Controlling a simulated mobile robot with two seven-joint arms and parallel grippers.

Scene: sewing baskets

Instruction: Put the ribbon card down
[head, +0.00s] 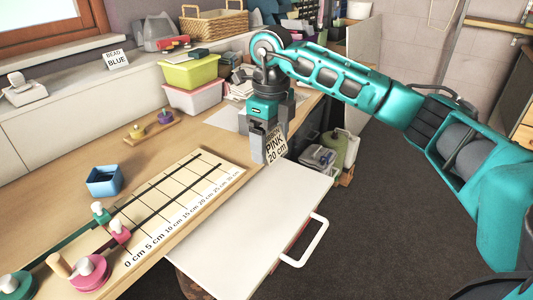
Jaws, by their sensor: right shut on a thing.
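My right gripper (264,150) points down and is shut on the ribbon card (277,149). The card is white with "PINK 20 cm" in dark print and is tilted. In the picture they lie over the right edge of the wooden table and the top of the white pull-out board; the height of the card above them is hard to tell. My left gripper is not in view.
A measuring board (180,205) marked in cm lies on the table with dark strips across it. Pink (90,272) and green (15,285) spools stand at its left end. A blue box (104,181) is behind. The white board (255,225) looks clear.

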